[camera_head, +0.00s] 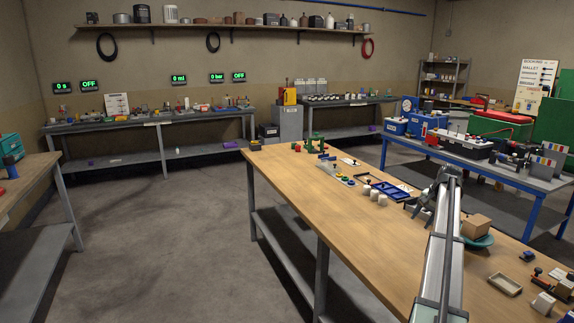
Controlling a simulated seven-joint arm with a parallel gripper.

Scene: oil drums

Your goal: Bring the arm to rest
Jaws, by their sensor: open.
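My arm (441,255) reaches from the bottom right of the head view, out over the wooden workbench (300,200). My gripper (420,207) is at its far end, small in the picture, above the right part of the bench, with its fingers apart. Nothing can be made out between the fingers.
A cardboard box (476,226) by a green dish (480,241) sits just right of my arm. A shallow tray (505,284) and small parts lie at the near right. A green clamp (317,144) stands at the bench's far end. The left part of the bench top is bare.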

